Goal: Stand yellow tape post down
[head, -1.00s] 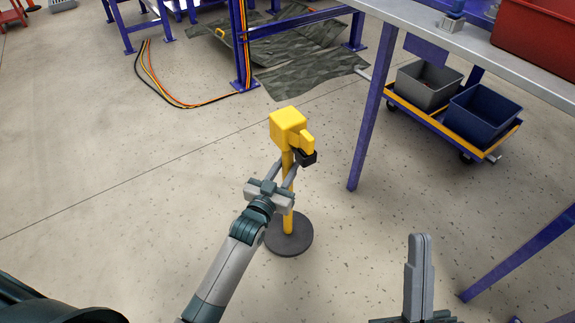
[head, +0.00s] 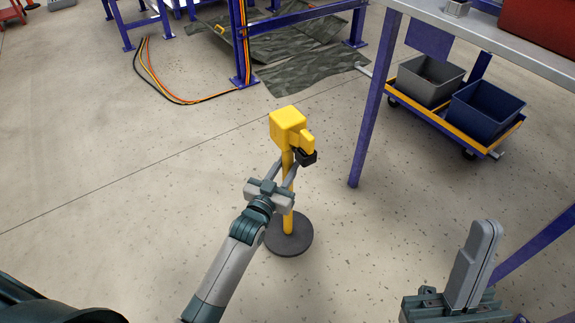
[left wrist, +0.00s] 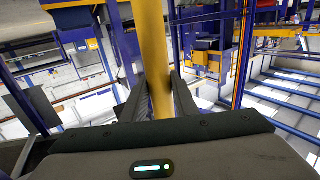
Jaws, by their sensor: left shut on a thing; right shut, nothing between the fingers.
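The yellow tape post (head: 288,222) stands in the head view's middle, with a boxy yellow head on top and a round dark base (head: 290,240) at the bottom. My left gripper (head: 286,172) is shut on its pole, just below the head. In the left wrist view the yellow pole (left wrist: 152,50) runs upright between the two dark fingers. The post looks upright; I cannot tell whether its base touches the floor. My right gripper (head: 487,228) is shut and empty at the lower right, pointing up in the picture, apart from the post.
A grey-topped table (head: 490,36) with purple-blue legs is at the right. Beyond it a low cart (head: 440,126) carries a grey bin (head: 430,80) and a blue bin (head: 483,108). Orange and black cables (head: 160,88) lie on the floor at back left. The floor around the post is clear.

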